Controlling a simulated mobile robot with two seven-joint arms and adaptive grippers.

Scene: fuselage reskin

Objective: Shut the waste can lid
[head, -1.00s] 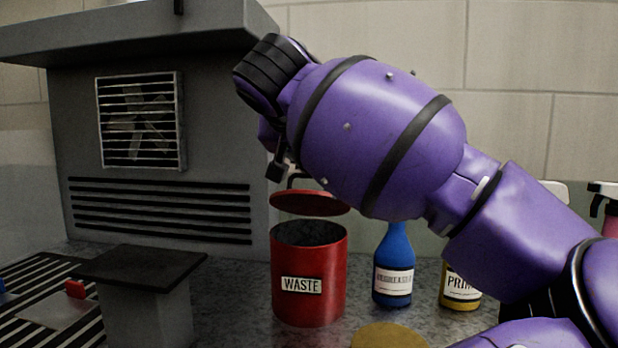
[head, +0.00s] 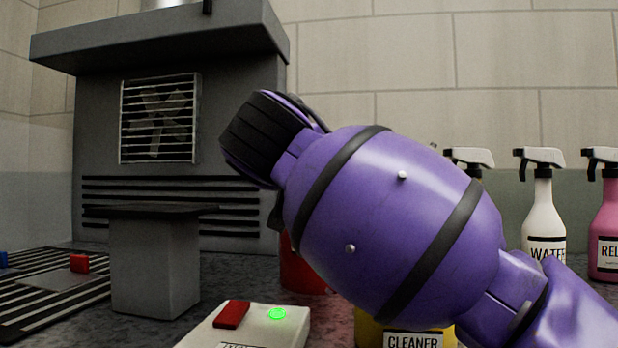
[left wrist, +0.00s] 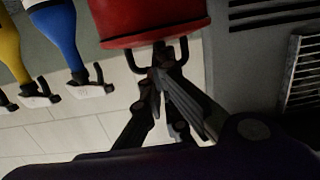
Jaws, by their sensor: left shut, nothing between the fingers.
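The red waste can (head: 300,273) is mostly hidden behind my purple arm in the head view. In the left wrist view the can (left wrist: 140,12) appears upside down at the top. Its red lid (left wrist: 150,38) shows as a rim against the can's mouth, with no clear gap between them. A dark loop handle (left wrist: 184,52) stands out from the lid. My left gripper (left wrist: 158,62) is shut and empty, its fingertips at the lid's handle, seemingly touching it. The head view hides these fingers behind the arm. My right gripper is not in view.
A blue bottle (left wrist: 60,35) and a yellow bottle (left wrist: 10,50) stand beside the can. A cleaner container (head: 412,340), white bottle (head: 542,215) and pink bottle (head: 606,225) stand right. A grey vented cabinet (head: 240,150), a pedestal (head: 155,265) and a switch box (head: 250,325) are left.

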